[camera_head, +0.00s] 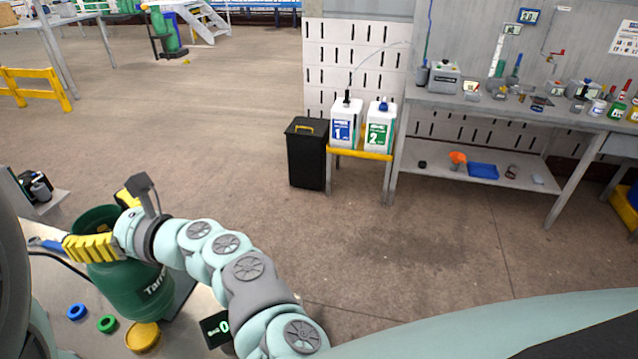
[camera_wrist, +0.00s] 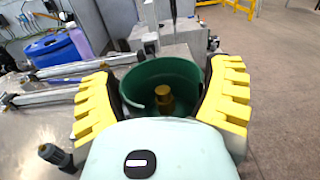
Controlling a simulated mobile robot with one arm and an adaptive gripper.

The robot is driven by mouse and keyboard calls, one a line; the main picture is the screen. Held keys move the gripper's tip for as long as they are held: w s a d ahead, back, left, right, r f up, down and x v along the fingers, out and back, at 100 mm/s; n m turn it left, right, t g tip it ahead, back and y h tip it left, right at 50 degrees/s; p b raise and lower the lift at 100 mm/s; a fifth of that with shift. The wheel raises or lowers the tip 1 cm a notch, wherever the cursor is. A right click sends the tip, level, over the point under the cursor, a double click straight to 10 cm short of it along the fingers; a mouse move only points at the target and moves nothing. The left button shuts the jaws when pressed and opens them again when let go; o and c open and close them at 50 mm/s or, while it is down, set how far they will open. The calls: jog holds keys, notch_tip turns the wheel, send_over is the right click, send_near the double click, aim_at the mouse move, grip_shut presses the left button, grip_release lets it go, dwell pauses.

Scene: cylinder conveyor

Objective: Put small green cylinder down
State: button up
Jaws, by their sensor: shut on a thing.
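The small green cylinder (camera_head: 128,285) stands upright at the lower left of the head view, with white lettering on its side and an open collar on top. My gripper (camera_head: 98,222) is shut on its upper part, one yellow ribbed finger on each side. In the wrist view, the cylinder's green collar (camera_wrist: 143,84) sits between the fingers of my gripper (camera_wrist: 165,78), with a brass valve inside. Its base is partly hidden, and I cannot tell whether it touches the grey surface under it.
A blue ring (camera_head: 77,311), a green ring (camera_head: 107,324) and a yellow disc (camera_head: 143,336) lie close to the cylinder. A black bin (camera_head: 308,158), two white jugs (camera_head: 379,130) and a workbench (camera_head: 480,106) stand farther off. The middle floor is clear.

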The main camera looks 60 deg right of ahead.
aim_at(119, 214)
jog(key=w+d+p, duration=0.1)
jog(key=w, duration=0.1)
jog(key=w+d, duration=0.2)
jog(key=shift+d+p, duration=0.1)
jog(key=shift+p, duration=0.25)
jog(key=shift+w+d+f, duration=0.1)
jog(key=shift+w+d, duration=0.1)
jog(key=shift+w, duration=0.15)
jog(key=shift+w+d+f+p, duration=0.25)
jog(key=shift+f+p, duration=0.1)
jog(key=shift+p, duration=0.3)
jog(key=shift+a+f+p, duration=0.1)
jog(key=shift+f+p, duration=0.55)
jog(key=shift+f, duration=0.8)
jog(key=o, duration=1.1)
jog(key=shift+f, duration=0.15)
